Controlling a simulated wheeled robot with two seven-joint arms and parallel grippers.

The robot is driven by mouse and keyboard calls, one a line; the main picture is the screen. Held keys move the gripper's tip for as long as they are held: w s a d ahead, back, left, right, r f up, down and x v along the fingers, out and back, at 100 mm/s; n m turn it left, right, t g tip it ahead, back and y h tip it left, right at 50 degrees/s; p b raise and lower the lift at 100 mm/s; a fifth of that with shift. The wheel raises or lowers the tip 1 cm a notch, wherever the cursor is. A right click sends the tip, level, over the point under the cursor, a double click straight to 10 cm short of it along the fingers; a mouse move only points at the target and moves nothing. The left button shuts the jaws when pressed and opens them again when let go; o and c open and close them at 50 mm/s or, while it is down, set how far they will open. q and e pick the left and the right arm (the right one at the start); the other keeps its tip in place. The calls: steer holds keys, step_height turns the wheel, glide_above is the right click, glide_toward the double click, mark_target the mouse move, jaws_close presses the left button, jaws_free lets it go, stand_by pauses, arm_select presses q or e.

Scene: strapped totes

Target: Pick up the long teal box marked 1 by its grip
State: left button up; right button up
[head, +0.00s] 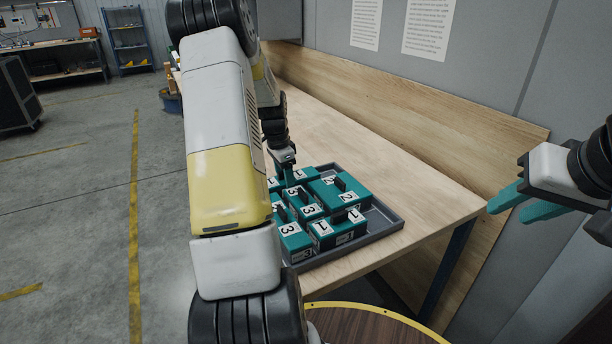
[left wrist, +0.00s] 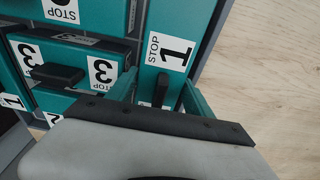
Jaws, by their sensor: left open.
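In the left wrist view, a long teal box (left wrist: 181,17) marked 1 and STOP lies along the tray's edge, with a black grip (left wrist: 160,90) standing up from its top. My left gripper is open, with one teal finger on each side of this grip; its fingers (left wrist: 160,97) look apart from the grip. In the head view, my left gripper (head: 288,174) is down at the far-side boxes, beside a label 1 on a teal box (head: 300,175). That box is partly hidden by the gripper and arm. My right gripper (head: 508,205) is open and empty, off the table at the right.
A dark grey tray (head: 385,222) on the wooden table (head: 420,185) holds several teal boxes marked 1, 2 and 3, packed close together. Box marked 3 (left wrist: 70,58) lies beside the long box. My left arm hides part of the tray. The table beyond the tray is clear.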

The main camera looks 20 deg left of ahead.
arm_select(q)
jaws_close()
steer(key=shift+r, duration=0.15)
